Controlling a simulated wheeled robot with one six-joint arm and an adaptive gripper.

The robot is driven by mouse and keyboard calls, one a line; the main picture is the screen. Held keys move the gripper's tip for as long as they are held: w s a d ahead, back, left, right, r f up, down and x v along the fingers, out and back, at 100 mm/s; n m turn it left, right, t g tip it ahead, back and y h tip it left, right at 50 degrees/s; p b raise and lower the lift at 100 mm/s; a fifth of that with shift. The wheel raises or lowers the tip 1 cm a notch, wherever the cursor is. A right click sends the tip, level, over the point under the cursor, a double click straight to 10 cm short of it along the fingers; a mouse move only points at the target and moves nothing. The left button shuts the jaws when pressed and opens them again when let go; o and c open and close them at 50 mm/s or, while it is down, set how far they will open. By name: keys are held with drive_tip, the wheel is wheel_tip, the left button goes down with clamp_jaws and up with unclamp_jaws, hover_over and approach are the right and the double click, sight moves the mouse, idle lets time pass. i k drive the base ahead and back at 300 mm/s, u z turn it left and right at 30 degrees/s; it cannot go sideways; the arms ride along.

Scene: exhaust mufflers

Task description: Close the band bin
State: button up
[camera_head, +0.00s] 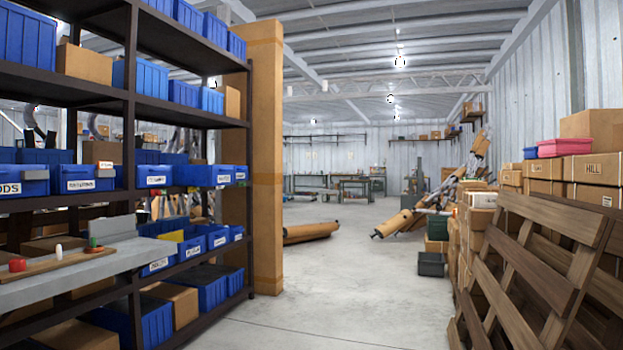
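Several labelled blue bins stand on dark shelves at the left. One at the far left (22,180) has a label ending in "ODS". Beside it on the same shelf are more bins, one (82,178) with a label too small to read surely and one (212,175) at the right end. On the shelf below are open-topped blue bins (160,265), one with something yellow in or at it. I cannot tell which bin is the band bin. My gripper is not in view.
A grey bench top (110,262) with a wooden strip and small red, white and green pieces juts in front of the shelves. A tall cardboard column (265,160) ends the rack. Wooden pallets (540,270) and stacked boxes line the right. The middle floor (340,290) is clear.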

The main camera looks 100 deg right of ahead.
sight(204, 177)
drive_tip(key=z, duration=2.75)
drive_tip(key=i, duration=2.55)
drive_tip(key=z, duration=0.15)
